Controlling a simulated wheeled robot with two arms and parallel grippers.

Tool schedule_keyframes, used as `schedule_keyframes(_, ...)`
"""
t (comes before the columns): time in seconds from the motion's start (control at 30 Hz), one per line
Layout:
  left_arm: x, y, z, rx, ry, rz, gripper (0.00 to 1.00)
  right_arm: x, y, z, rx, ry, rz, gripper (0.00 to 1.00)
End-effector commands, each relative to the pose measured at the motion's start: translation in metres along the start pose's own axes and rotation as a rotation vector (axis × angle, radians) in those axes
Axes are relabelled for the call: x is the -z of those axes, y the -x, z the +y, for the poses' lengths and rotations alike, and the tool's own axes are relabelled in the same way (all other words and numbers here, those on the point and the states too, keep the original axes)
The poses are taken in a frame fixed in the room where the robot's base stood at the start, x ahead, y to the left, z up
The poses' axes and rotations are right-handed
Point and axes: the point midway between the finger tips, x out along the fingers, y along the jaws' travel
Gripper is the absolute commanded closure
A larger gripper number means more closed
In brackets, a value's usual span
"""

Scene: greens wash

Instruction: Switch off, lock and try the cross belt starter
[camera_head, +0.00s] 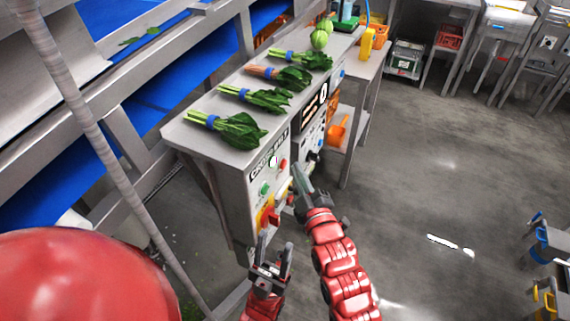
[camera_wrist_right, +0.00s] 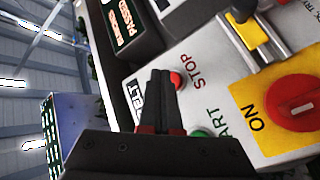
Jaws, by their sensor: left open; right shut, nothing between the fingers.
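The cross belt starter panel (camera_head: 254,200) is on the near end of the bench, lettered CROSS BELT. It carries a green START button (camera_wrist_right: 200,133), a red STOP button (camera_wrist_right: 177,80) and a red rotary switch (camera_wrist_right: 302,103) on a yellow plate marked ON. A yellow block with a dark upper part (camera_wrist_right: 258,35) sits beside the switch; I cannot tell if it is a padlock. My right gripper (camera_wrist_right: 162,72) is shut and empty, its tips right by the STOP button; contact cannot be told. My left gripper (camera_head: 272,250) is open and empty, below the red switch.
Several banded bunches of greens (camera_head: 232,128) lie on the bench top (camera_head: 190,138). More controls line the bench front beyond the panel. An orange scoop (camera_head: 337,130) is on a shelf behind. A grey post (camera_head: 85,110) rises at the left.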

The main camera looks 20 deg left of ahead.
Motion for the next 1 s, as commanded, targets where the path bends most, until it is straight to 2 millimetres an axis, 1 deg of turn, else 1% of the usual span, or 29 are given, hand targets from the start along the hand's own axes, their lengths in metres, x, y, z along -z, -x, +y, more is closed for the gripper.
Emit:
schedule_keyframes(0.23,-0.0011,0.006,0.0003,0.0,0.0,0.0,0.5,0.0038,-0.005,-0.0043,0.0,-0.001,0.002,1.0)
schedule_keyframes(1.0,-0.0014,0.0079,0.0004,0.0,0.0,0.0,0.5,0.0065,-0.0087,-0.0065,0.0,-0.001,0.001,1.0)
